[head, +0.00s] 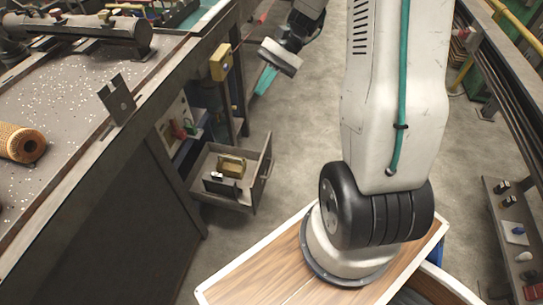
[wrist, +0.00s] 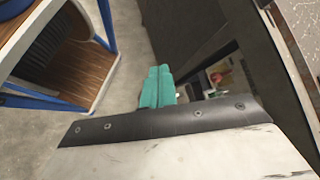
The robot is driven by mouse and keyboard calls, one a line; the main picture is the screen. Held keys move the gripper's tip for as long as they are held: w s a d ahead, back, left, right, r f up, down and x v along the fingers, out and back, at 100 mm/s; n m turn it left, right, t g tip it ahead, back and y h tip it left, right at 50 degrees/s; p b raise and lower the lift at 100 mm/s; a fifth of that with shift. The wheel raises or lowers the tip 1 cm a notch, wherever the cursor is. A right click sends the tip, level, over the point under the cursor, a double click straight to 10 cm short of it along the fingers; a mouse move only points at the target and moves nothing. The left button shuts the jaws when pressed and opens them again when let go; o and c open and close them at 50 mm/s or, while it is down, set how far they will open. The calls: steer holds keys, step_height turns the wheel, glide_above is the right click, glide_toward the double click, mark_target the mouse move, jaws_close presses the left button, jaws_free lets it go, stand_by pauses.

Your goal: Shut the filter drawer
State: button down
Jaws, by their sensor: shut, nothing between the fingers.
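The filter drawer (head: 222,203) stands pulled out from under the workbench in the head view. It is a grey metal box with a handle on its front panel (head: 265,168), and a yellowish block and a small dark and white item lie inside. My gripper (head: 265,80) is above and behind the drawer in the head view, apart from it, with its teal fingers together and empty. In the wrist view the teal fingers (wrist: 157,88) are side by side over the floor near the bench. I cannot make out the drawer clearly in the wrist view.
The workbench (head: 75,185) runs along the left, with a mesh tube (head: 20,143) on its top. A yellow box (head: 221,62) is fixed at the bench edge above the drawer. Open shelves (head: 180,125) sit behind the drawer. The floor (head: 300,130) right of the drawer is clear.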

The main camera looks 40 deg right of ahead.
steer(key=w+d+f+m+t+y, duration=0.3)
steer(key=d+f+m, duration=0.3)
steer(key=f, duration=0.5)
steer(key=s+d+f+m+t, duration=0.2)
steer(key=d+f+m+t, duration=0.25)
steer(key=f, duration=0.55)
steer(key=s+d+f+m+t, duration=0.1)
steer(key=d+f+m+t, duration=0.3)
steer(key=f, duration=0.6)
steer(key=m+t+h, duration=0.2)
steer(key=m+t, duration=0.2)
glide_toward(265, 155)
steer(key=x, duration=0.4)
steer(key=r+x, duration=0.1)
steer(key=x, duration=0.1)
steer(key=shift+a, duration=0.55)
steer(key=shift+w, duration=0.15)
